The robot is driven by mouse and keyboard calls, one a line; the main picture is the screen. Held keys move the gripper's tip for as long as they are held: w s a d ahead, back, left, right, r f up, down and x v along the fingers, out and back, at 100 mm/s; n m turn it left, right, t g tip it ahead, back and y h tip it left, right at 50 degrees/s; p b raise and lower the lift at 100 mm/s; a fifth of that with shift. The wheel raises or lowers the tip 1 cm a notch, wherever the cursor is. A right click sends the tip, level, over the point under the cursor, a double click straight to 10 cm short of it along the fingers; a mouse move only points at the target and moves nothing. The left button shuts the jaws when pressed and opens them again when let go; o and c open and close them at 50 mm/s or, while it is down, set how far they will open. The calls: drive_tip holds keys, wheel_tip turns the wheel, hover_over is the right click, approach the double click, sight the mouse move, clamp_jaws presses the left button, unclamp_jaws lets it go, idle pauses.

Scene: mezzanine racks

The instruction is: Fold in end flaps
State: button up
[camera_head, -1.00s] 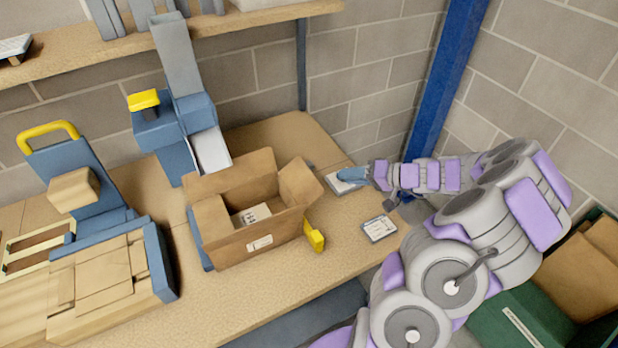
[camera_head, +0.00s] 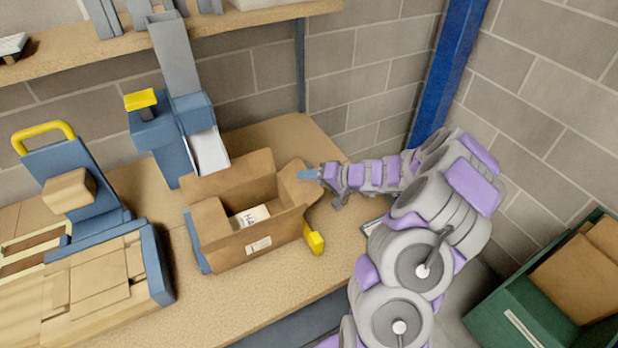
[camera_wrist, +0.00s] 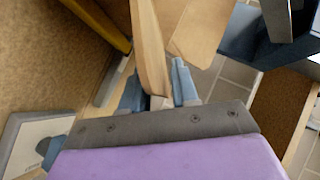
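A white printed item (camera_head: 249,217) lies inside. The right end flap (camera_head: 298,188) stands up and leans outward. A tan panel (camera_head: 209,220) shows at the left end; I cannot tell whether it is flap or wall. My gripper (camera_head: 308,174) is at the right end flap's outer upper edge. In the wrist view my gripper (camera_wrist: 157,88) has its blue fingers apart on either side of the flap's edge (camera_wrist: 150,50), with visible gaps.
A yellow-ended fixture (camera_head: 315,241) sits by the box's front right corner. A blue dispenser (camera_head: 175,130) stands behind. Flat cartons (camera_head: 100,275) lie at left. A green bin (camera_head: 535,310) is at lower right. A grey-white pad (camera_wrist: 35,130) lies on the bench.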

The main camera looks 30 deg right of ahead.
drive_tip(key=shift+c, duration=0.2)
clamp_jaws()
idle(1.1)
